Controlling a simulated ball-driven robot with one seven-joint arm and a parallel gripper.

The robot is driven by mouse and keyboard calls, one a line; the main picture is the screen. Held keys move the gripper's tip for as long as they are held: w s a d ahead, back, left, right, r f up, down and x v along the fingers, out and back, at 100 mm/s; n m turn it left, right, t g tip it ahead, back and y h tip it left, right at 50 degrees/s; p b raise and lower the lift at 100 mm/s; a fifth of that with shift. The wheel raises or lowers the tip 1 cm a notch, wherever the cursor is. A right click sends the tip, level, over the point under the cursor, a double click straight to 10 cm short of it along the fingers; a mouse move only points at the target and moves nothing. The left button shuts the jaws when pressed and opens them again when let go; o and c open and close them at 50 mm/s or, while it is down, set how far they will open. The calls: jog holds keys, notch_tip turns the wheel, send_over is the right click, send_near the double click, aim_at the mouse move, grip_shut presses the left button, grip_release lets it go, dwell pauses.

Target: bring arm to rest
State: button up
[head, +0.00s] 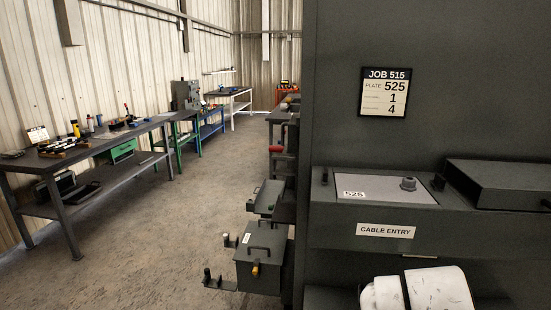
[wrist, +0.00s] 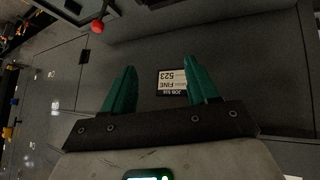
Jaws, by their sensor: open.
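My gripper (wrist: 160,66) shows in the wrist view with its two teal fingers apart and nothing between them. Behind the fingers is a dark grey panel with a small white job card (wrist: 172,82), upside down, reading FINE 523. I cannot tell how far the panel is from the fingertips. In the head view a white part of my arm shows at the bottom right, below the cable entry shelf (head: 340,232). My gripper is not visible in that view.
A grey plate marked 525 (head: 378,190) and a dark box (head: 500,184) sit on the shelf. A job 515 card (head: 385,92) hangs above. Grey lidded boxes (head: 261,250) jut out at the left. Workbenches (head: 75,160) line the far wall; the floor (head: 185,225) between is clear.

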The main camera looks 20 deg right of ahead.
jog(key=s+a+f+n+g+y, duration=0.1)
jog(key=s+a+f+n+y, duration=0.2)
jog(key=s+a+f, duration=0.5)
jog(key=s+a+f+n+g+y, duration=0.1)
jog(key=s+a+f+n+y, duration=0.3)
jog(key=f, duration=1)
jog(key=s+a+n, duration=0.2)
jog(key=s+a, duration=0.2)
jog(key=a, duration=0.1)
jog(key=shift+a, duration=0.15)
